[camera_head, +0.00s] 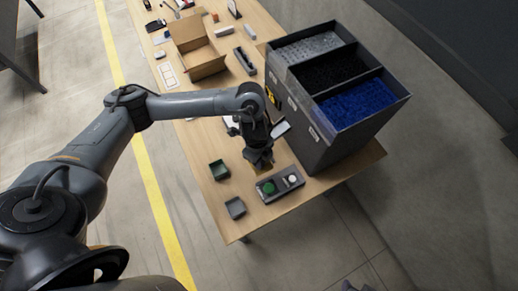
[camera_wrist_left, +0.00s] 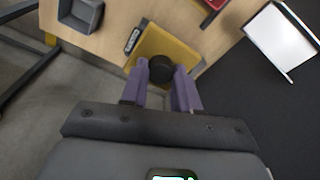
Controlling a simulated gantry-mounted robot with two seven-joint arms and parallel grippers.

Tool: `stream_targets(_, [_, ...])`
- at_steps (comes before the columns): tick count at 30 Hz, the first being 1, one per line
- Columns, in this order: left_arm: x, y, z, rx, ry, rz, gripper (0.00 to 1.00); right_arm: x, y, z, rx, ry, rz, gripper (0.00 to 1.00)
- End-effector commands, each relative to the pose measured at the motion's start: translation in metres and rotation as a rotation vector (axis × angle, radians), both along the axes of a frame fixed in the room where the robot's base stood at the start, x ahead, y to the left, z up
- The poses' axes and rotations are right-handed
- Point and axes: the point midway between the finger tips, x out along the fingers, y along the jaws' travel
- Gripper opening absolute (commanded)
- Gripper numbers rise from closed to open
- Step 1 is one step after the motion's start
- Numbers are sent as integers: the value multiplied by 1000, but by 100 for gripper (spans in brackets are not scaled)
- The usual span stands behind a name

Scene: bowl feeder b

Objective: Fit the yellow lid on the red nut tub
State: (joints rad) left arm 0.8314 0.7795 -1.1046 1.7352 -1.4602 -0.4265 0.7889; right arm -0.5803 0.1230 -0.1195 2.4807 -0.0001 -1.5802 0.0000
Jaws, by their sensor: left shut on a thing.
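The yellow lid (camera_wrist_left: 165,45) with a round black knob (camera_wrist_left: 161,68) shows in the left wrist view, above the table's edge. My left gripper (camera_wrist_left: 162,72) has its purple fingers on both sides of the knob, shut on it. In the head view my left gripper (camera_head: 258,160) is over the front part of the table, and the lid is mostly hidden under it. A red edge (camera_wrist_left: 215,3), perhaps the red nut tub, is cut off at the top of the left wrist view, apart from the lid. My right gripper is not in view.
A tall dark bin (camera_head: 322,150) with grey, black and blue contents stands right of the gripper. A box with green and white buttons (camera_head: 281,186), a green tray (camera_head: 219,170) and a grey tray (camera_head: 235,208) are near the front. A cardboard box (camera_head: 208,68) is farther back.

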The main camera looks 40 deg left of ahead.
Motion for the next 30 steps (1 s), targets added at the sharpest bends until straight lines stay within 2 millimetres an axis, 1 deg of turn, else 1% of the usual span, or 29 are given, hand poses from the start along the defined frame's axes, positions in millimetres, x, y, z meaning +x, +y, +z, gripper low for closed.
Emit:
stream_targets(5, [13,20,-19,1,2,7,1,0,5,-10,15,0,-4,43])
stream_targets(12, [44,57,-49,-1,1,8,1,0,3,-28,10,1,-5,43])
stream_targets(18, [64,79,-65,-1,0,5,1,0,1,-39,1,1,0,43])
stream_targets(21, [68,85,-68,0,-1,3,1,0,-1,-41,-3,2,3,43])
stream_targets(26, [71,88,-71,-1,-1,1,1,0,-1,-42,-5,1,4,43])
stream_targets(30, [70,87,-85,-3,1,1,1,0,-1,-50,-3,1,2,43])
